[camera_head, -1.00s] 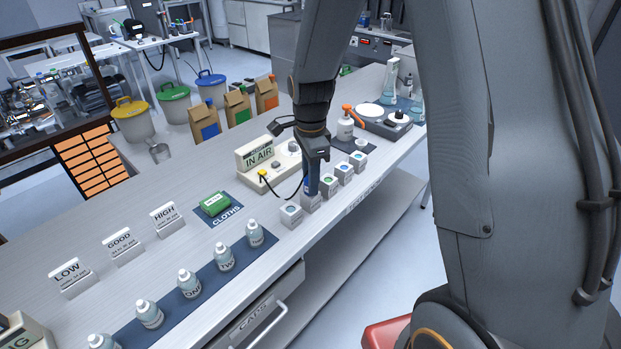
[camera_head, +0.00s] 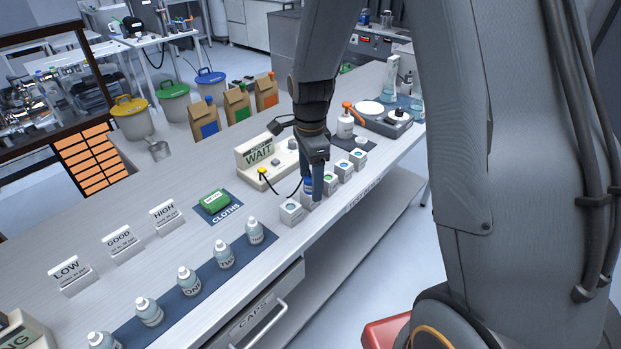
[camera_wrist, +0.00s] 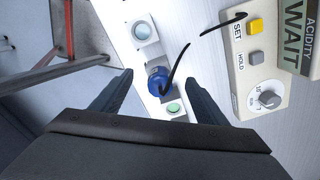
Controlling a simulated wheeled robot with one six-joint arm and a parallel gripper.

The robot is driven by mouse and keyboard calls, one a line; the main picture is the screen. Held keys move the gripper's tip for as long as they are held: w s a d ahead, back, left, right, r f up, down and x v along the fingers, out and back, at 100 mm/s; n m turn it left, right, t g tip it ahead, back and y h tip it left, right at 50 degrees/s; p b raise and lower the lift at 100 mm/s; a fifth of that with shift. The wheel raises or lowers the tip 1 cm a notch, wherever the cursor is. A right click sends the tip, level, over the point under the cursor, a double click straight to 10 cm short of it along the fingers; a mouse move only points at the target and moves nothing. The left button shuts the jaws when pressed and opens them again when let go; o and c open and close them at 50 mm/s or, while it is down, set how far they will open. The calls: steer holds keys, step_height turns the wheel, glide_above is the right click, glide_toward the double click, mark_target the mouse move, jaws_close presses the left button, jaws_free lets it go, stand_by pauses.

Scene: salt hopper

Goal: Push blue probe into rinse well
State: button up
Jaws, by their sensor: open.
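The blue probe (camera_head: 308,186) stands at one of the small white wells (camera_head: 310,201) in the row along the bench's front edge. In the wrist view the blue probe (camera_wrist: 158,84) lies between my spread fingers, with a clear gap on each side. A black cable runs from it to the meter (camera_head: 263,164), whose display reads WAIT. My gripper (camera_head: 317,184) is open around the probe; it also shows in the wrist view (camera_wrist: 158,76). The probe's lower end is hidden, so its depth in the well cannot be told.
A green cloth pack (camera_head: 215,201) and several bottles on a blue mat (camera_head: 207,281) are left.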

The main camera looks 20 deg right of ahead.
stand_by(0.4)
steer(key=shift+r+p, duration=2.05)
steer(key=shift+r, duration=0.95)
steer(key=shift+r, duration=0.1)
step_height(320, 180, up, 8)
steer(key=b, duration=0.3)
steer(key=shift+f, duration=0.2)
steer(key=s+d+f+n+t+b, duration=0.1)
steer(key=s+d+f+n+b, duration=0.2)
steer(key=s+f+n+b, duration=0.5)
steer(key=s+f+n, duration=0.6)
steer(key=n, duration=0.3)
steer(key=shift+s+d, duration=0.15)
steer(key=shift+d, duration=0.05)
